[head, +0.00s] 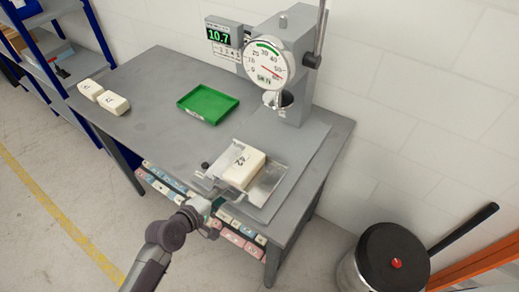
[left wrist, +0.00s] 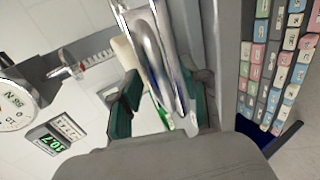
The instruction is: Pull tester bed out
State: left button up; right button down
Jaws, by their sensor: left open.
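The tester bed (head: 266,190) is a shiny metal plate at the front of the grey tester (head: 290,85). A cream foam block (head: 243,166) marked 62 lies on it. My left gripper (head: 212,196) is at the bed's front left edge, near the table's front edge. In the left wrist view its dark green fingers (left wrist: 160,105) are apart, with shiny metal of the bed (left wrist: 150,50) between or just beyond them. I cannot tell whether they touch it. The foam block also shows there (left wrist: 124,53). My right gripper is not in view.
A green tray (head: 208,103) and two cream blocks (head: 104,96) stand on the grey table (head: 150,110). The display (head: 220,37) reads 10.7. Labelled blocks (head: 238,240) fill a rack below the table's front edge. A dark-lidded bin (head: 392,262) stands at lower right.

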pick_arm(q)
jog(key=p+v, duration=0.1)
jog(key=v, duration=0.2)
jog(key=p+v, duration=0.2)
jog(key=shift+s+a+r, duration=0.1)
jog(key=shift+s+r, duration=0.1)
jog(key=shift+r, duration=0.2)
jog(key=s+a+f+m+g+y+b, duration=0.1)
jog(key=s+a+f+m+y+b, duration=0.2)
jog(key=f, duration=0.8)
jog(key=s+a+f+m+g+y+b, duration=0.1)
jog(key=s+a+f+g+b, duration=0.3)
jog(key=f, duration=0.8)
jog(key=s+a+f+m+t+y+b, duration=0.15)
jog(key=s+f, duration=0.35)
jog(key=f, duration=0.6)
jog(key=s+a+f+m+g+y+b, duration=0.1)
jog(key=s+f+m+g+b, duration=0.2)
jog(key=s+f, duration=0.6)
jog(key=s+a+f+m+g+y+b, duration=0.1)
jog(key=s+f+m, duration=0.4)
jog(key=s+f, duration=0.5)
jog(key=s+a+g+b, duration=0.1)
jog(key=s+g+b, duration=0.1)
jog(key=s, duration=0.4)
